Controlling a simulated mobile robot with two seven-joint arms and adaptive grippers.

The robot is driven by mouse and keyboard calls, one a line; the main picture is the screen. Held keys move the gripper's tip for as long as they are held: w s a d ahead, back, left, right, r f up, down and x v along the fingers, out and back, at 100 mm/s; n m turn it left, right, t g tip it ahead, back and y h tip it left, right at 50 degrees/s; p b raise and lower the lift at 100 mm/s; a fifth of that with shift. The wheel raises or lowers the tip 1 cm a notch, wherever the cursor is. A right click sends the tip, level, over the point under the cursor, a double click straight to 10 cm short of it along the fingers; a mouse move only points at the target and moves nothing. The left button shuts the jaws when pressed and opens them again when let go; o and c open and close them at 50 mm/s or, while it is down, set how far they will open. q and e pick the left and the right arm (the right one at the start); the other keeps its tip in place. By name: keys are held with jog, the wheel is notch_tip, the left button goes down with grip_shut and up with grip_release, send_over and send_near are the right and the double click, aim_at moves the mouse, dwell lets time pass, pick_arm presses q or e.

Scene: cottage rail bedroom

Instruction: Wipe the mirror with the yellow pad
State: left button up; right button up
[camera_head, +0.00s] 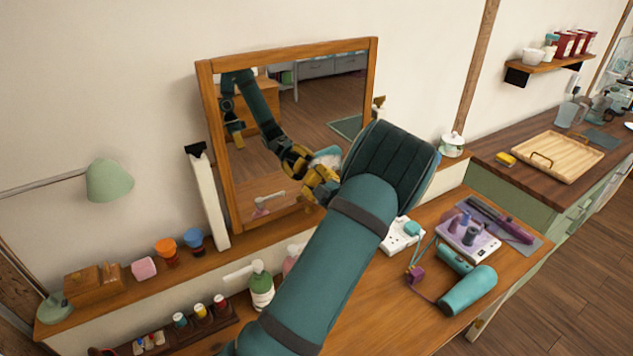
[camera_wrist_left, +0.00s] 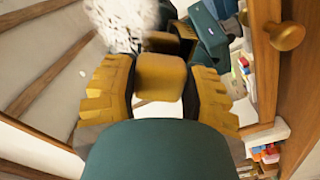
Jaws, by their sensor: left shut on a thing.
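The mirror (camera_head: 300,100) leans in a wooden frame against the wall at the back of the dresser. My left gripper (camera_head: 320,187), with yellow fingers, is in front of its lower right part. In the left wrist view the gripper is shut on the yellow pad (camera_wrist_left: 160,76), which sits between its two fingers. A whitish, speckled patch (camera_wrist_left: 122,18) shows beyond the pad, and a pale patch (camera_head: 327,158) shows on the glass beside the gripper. My arm hides the mirror's lower right corner. I cannot tell whether the pad touches the glass. My right gripper is not in view.
A green lamp (camera_head: 108,180) stands left; a wooden tray (camera_head: 551,158) is on the right counter.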

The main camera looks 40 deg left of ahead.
pick_arm(q)
jog(key=shift+w+a+b, duration=0.2)
jog(key=shift+a+b, duration=0.1)
jog(key=shift+a, duration=0.35)
jog(key=shift+w, duration=0.15)
